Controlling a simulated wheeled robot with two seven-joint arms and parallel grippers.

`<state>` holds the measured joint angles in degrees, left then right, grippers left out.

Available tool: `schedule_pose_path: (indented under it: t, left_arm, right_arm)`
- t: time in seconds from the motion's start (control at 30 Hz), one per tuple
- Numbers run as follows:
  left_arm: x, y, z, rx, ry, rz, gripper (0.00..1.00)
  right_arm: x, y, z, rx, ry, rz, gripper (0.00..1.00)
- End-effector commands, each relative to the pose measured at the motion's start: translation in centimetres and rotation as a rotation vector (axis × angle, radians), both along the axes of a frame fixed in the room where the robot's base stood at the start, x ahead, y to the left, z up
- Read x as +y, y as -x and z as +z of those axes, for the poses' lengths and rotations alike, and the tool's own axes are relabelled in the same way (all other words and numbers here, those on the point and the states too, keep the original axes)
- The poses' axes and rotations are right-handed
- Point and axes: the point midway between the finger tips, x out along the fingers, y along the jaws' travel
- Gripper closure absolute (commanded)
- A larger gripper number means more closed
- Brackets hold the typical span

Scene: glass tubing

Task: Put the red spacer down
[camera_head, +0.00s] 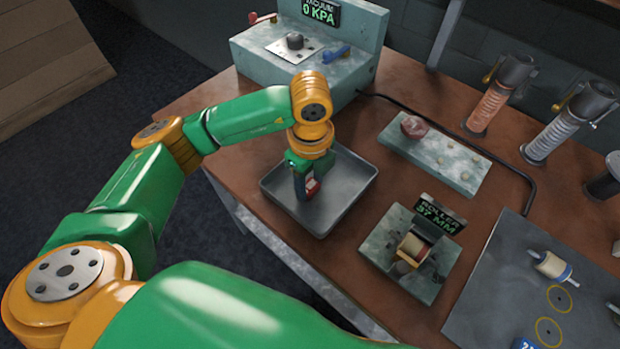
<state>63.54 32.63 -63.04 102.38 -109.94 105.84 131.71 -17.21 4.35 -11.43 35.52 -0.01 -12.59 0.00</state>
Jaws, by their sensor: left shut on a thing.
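My left gripper (306,191) points down over the grey metal tray (346,201), shut on a small red piece, the red spacer (312,186). Only a little of the spacer shows between the fingers; the rest is hidden by them. The fingertips are within the tray's outline, near its middle. I cannot tell whether the spacer touches the tray floor. My right gripper is not in view.
Behind the tray stands the vacuum unit (262,47) reading 0 KPA. To the right are a pale plate with a reddish knob (412,126), the roller device (407,257) reading 37 MM, several cylinders and a grey mat (489,290). A black cable crosses the brown table.

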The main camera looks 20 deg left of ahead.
Motion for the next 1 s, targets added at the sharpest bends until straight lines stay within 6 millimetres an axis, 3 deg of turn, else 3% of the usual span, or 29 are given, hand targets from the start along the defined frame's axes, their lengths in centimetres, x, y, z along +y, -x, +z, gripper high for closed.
schedule_pose_path:
  t: [0.1, 0.13, 0.23, 0.5, 0.63, 0.8, 1.0]
  left_arm:
    - [0.0, 0.0, -0.5, 0.0, 0.0, 0.0, 1.0]
    - [0.0, 0.0, -0.4, 0.0, 0.0, 0.0, 0.46]
    - [0.0, 0.0, -0.3, 0.0, 0.0, 0.0, 0.21]
    - [0.0, 0.0, -0.2, 0.0, 0.001, 0.0, 0.21]
    - [-0.1, 0.0, 0.7, -0.002, 0.002, 0.0, 0.21]
    - [-0.1, -0.1, 4.8, -0.007, 0.002, -0.002, 0.21]
    - [-0.1, -0.1, 10.2, -0.005, 0.0, 0.0, 0.21]
  right_arm:
    - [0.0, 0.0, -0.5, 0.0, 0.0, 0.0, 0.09]
    - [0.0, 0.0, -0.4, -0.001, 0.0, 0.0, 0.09]
    - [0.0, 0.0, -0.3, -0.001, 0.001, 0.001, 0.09]
    - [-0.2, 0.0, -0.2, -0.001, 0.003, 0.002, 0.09]
    - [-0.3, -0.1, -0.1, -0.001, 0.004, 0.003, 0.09]
    - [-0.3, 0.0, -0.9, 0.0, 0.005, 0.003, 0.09]
    - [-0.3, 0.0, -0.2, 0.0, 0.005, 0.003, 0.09]
